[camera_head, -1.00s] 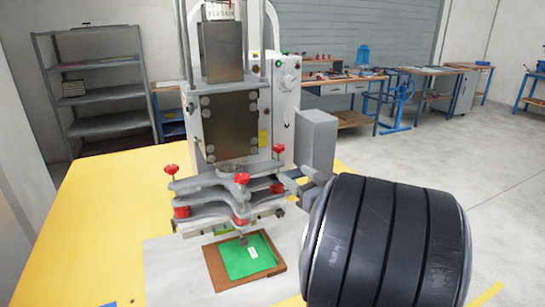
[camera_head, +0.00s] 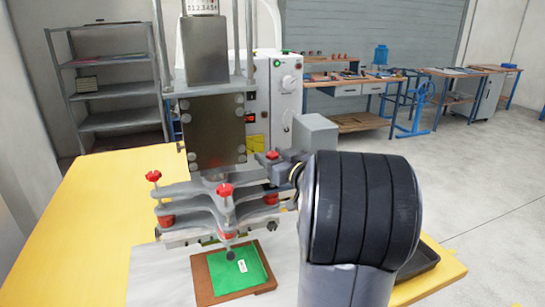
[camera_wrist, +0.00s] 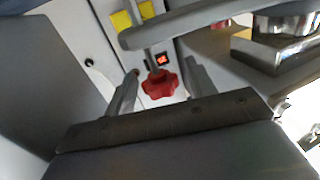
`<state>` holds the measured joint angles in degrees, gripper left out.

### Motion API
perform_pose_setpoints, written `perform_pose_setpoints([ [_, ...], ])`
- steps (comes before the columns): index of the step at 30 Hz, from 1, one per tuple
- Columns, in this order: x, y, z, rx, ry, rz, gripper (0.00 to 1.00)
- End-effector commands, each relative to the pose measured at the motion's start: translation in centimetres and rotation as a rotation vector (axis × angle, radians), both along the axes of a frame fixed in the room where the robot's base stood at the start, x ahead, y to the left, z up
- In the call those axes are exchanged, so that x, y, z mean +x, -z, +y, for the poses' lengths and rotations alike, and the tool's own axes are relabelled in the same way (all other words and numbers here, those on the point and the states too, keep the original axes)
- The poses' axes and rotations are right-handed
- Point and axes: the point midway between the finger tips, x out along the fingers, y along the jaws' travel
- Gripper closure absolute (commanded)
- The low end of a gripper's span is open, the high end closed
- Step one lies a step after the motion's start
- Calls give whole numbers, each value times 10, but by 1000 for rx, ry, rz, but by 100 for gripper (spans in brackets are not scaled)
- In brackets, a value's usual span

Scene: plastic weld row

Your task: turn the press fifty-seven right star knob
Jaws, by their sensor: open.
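The press (camera_head: 212,122) stands on the yellow table, with grey clamp plates at its lower front. Its right star knob (camera_head: 272,154) is red and sits on a post at the right end of the upper plate, partly hidden by my gripper (camera_head: 276,162). In the wrist view the red knob (camera_wrist: 160,84) lies between the two open fingers of my gripper (camera_wrist: 161,72), with a visible gap on each side. I cannot tell whether either finger touches it. Two more red star knobs show, one at the left (camera_head: 153,176) and one at the front (camera_head: 225,190).
A green piece (camera_head: 238,272) lies on a brown board below the plates. A dark tray (camera_head: 420,262) sits on the table at right, behind my arm. A control box (camera_head: 278,90) stands behind the press. Shelves (camera_head: 108,90) and workbenches (camera_head: 350,82) are farther back.

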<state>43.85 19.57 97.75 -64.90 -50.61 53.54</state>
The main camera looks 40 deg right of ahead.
Motion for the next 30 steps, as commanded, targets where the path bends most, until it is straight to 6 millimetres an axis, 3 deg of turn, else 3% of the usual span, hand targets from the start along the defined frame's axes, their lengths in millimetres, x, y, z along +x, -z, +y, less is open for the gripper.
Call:
perform_pose_setpoints([
  [5, 0, 0, 0, 0, 0, 0, 48],
  [20, 0, 0, 0, 0, 0, 0, 89],
  [30, 0, 0, 1, -2, 46, -4, 90],
])
